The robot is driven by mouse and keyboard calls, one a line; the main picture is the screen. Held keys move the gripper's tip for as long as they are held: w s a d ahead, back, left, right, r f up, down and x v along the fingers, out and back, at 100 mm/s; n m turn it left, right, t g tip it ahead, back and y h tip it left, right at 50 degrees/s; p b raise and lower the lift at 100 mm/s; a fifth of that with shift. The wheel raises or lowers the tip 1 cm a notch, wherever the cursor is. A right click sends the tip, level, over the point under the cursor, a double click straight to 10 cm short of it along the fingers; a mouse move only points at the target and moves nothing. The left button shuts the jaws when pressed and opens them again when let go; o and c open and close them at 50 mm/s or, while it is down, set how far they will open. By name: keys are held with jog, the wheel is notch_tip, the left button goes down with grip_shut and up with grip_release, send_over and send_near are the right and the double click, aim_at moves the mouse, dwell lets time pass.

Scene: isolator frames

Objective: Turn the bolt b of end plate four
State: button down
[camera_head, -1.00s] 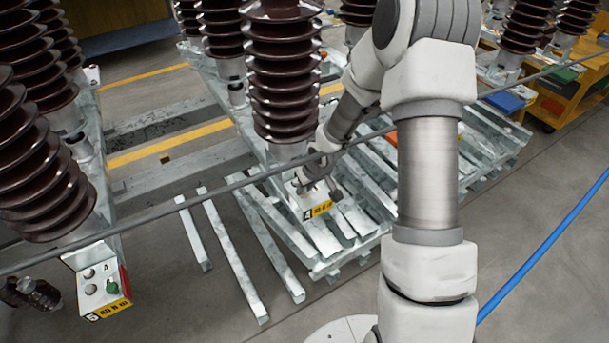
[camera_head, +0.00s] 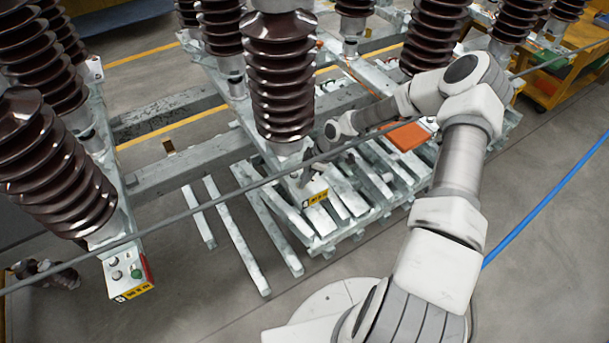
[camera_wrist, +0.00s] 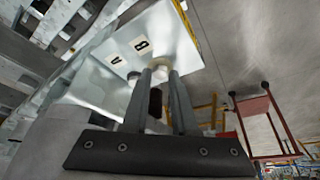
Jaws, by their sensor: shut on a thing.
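End plate four (camera_head: 315,190) is a pale metal plate with a yellow label, at the foot of the middle brown insulator column. In the wrist view its face (camera_wrist: 165,32) carries small labels A and B. My gripper (camera_head: 305,177) is at this plate, its fingers reaching toward the face. In the wrist view my gripper (camera_wrist: 160,75) is closed around a pale round bolt (camera_wrist: 158,72) below label B, taken as bolt b. A dark reddish part shows between the fingers. The fingers hide much of the bolt, and its turn angle cannot be told.
A grey rod (camera_head: 180,215) crosses in front of the columns. Loose metal bars (camera_head: 235,235) lie around the plate. A blue hose (camera_head: 545,200) runs over open floor at the right.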

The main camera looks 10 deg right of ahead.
jog(key=shift+w+f+n+g+b, duration=0.15)
jog(key=shift+n+g+b, duration=0.5)
jog(key=shift+n, duration=0.85)
jog(key=shift+d, duration=0.1)
jog(key=c, duration=0.7)
grip_release()
jog(key=shift+r, duration=0.2)
jog(key=v, duration=1.7)
jog(key=shift+d, duration=0.1)
